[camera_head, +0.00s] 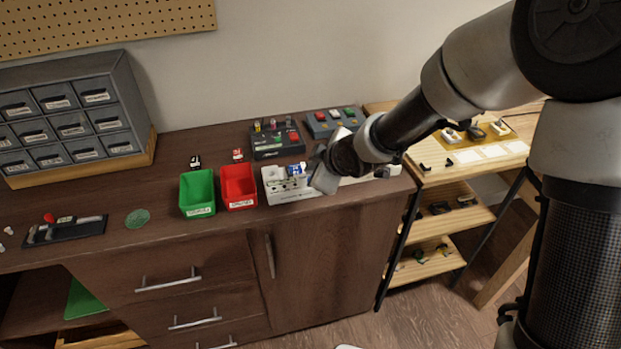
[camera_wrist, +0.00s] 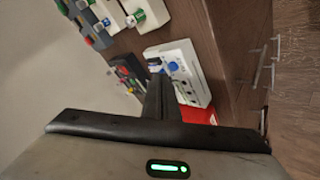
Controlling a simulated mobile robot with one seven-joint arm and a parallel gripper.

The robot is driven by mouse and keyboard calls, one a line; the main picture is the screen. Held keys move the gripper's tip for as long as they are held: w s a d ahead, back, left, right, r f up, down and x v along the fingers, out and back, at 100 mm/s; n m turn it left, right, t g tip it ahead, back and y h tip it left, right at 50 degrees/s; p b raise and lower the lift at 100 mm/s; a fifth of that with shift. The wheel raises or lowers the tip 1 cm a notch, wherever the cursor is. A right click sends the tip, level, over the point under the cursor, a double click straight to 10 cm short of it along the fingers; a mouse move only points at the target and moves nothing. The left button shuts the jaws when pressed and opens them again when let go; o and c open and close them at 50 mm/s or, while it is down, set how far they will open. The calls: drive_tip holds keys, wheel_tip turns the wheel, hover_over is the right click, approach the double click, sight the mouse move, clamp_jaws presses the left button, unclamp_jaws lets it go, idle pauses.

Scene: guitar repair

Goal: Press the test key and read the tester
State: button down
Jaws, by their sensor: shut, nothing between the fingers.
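The white tester (camera_head: 279,189) stands near the front edge of the brown worktop, right of the red bin. A small blue part sits on it. In the wrist view the tester (camera_wrist: 196,75) shows dark round spots on its top and the blue part near its left end. My gripper (camera_wrist: 158,82) is shut and empty, its fingers pointing at the tester's near left end by the blue part. I cannot tell whether the tips touch it. In the head view my gripper covers the tester's right side and its fingertips are hidden. I cannot make out the test key or any reading.
A green bin (camera_head: 197,195) and a red bin (camera_head: 238,187) stand left of the tester. Behind it are a dark box (camera_head: 277,142) and a blue-grey box (camera_head: 334,123) with coloured buttons. Grey drawers (camera_head: 70,124) stand at back left; a wooden shelf unit (camera_head: 452,218) at right.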

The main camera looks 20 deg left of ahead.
drive_tip(key=shift+f, duration=0.15)
idle(0.4)
drive_tip(key=shift+f+b, duration=0.25)
drive_tip(key=shift+b, duration=0.2)
drive_tip(key=shift+f+b, duration=0.45)
idle(0.5)
drive_tip(key=shift+r, duration=0.1)
drive_tip(key=shift+r+p, duration=0.7)
drive_tip(key=shift+r, duration=0.05)
drive_tip(key=shift+r+p, duration=2.15)
drive_tip(key=shift+r, duration=0.35)
